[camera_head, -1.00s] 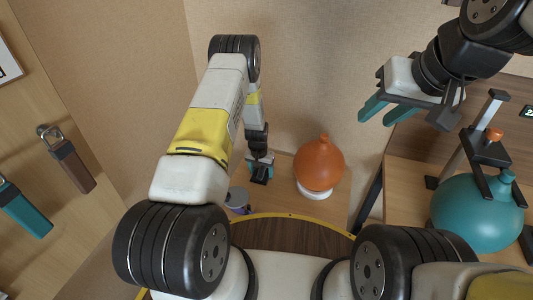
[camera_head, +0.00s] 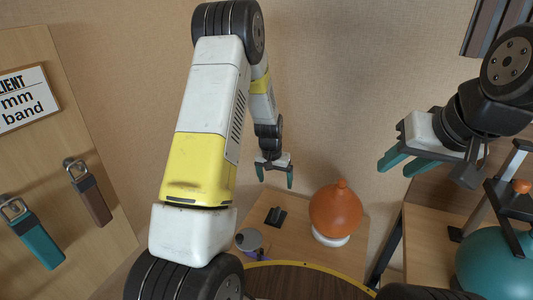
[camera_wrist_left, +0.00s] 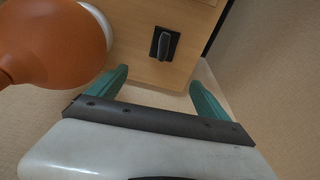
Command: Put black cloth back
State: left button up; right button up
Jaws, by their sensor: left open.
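The black cloth (camera_head: 276,216) appears as a small dark folded piece on the wooden table (camera_head: 300,248). In the left wrist view it stands as a dark grey upright fold (camera_wrist_left: 164,45) on a black square base; I cannot tell whether the base is part of it. My left gripper (camera_head: 275,178) hangs above it, open and empty, with its teal fingers apart. The fingers also show in the left wrist view (camera_wrist_left: 160,92), with clear space between them and the cloth. My right gripper (camera_head: 405,163) is open and empty in the air at the right.
An orange vase (camera_head: 335,210) on a white base stands right of the cloth. A teal vessel (camera_head: 492,262) in a dark stand is at the right. Teal (camera_head: 38,243) and brown (camera_head: 92,200) straps hang on the left panel.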

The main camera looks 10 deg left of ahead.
pick_arm(q)
jog(key=s+r+t+h, duration=0.1)
jog(key=s+r, duration=0.5)
jog(key=r, duration=0.6)
jog(key=s+r+t, duration=0.1)
jog(key=s+r, duration=0.5)
jog(key=r, duration=0.6)
jog(key=s+r+t, duration=0.1)
jog(key=s+r, duration=0.3)
jog(key=s, duration=0.4)
jog(key=s+r+n, duration=0.1)
jog(key=s+r, duration=0.2)
jog(key=s, duration=0.6)
jog(key=shift+s+a+r+t+h, duration=0.3)
jog(key=shift+a+r+t, duration=0.05)
jog(key=shift+r+t, duration=0.05)
